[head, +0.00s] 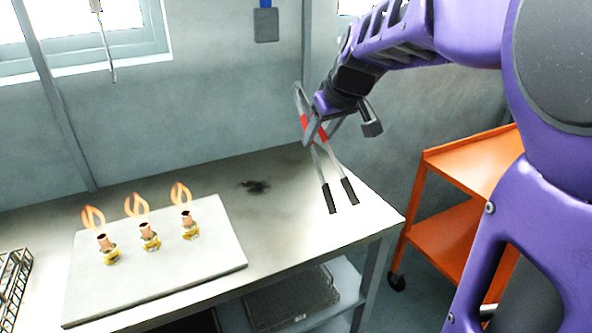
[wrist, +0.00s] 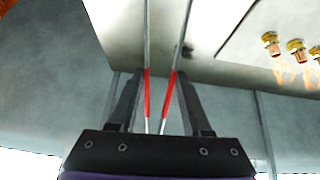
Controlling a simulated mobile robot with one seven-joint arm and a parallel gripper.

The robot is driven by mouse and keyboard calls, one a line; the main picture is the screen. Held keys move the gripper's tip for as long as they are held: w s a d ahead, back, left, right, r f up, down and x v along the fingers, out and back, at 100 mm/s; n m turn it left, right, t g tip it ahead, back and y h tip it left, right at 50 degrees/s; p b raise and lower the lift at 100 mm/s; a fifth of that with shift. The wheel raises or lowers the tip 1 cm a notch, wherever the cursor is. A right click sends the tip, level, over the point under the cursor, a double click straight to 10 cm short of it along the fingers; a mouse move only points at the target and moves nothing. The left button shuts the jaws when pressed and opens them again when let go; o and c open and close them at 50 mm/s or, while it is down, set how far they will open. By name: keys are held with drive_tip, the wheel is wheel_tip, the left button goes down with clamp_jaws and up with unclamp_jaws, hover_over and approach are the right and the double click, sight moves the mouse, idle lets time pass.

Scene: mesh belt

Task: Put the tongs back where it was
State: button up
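The tongs (head: 329,165) are long thin metal arms with red grips and dark tips. They hang in the air in front of the back wall, tilted, with the dark tips pointing down over the right end of the workbench. My gripper (head: 316,125) is closed around them at the red grips. In the wrist view, the two red grips (wrist: 148,92) sit between my fingers (wrist: 159,75), and the thin arms run on past the fingertips. Any contact at the far finger is hard to see in the head view.
The workbench (head: 310,235) holds a pale slab (head: 165,285) with several small burners with flames (head: 149,235). A dark scorch mark (head: 255,187) lies behind it. A wire rack (head: 14,280) is at the left edge. A hooked rod (head: 106,50) hangs at upper left. An orange cart (head: 445,235) stands right.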

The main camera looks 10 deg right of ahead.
wheel_tip(320, 180, down, 10)
drive_tip(key=b, duration=0.1)
drive_tip(key=shift+b, duration=0.35)
drive_tip(key=shift+f+b, duration=0.3)
drive_tip(key=shift+b, duration=0.2)
drive_tip(key=shift+f+b, duration=0.3)
drive_tip(key=shift+r, duration=0.1)
drive_tip(key=o, duration=0.6)
drive_tip(key=shift+c, duration=0.2)
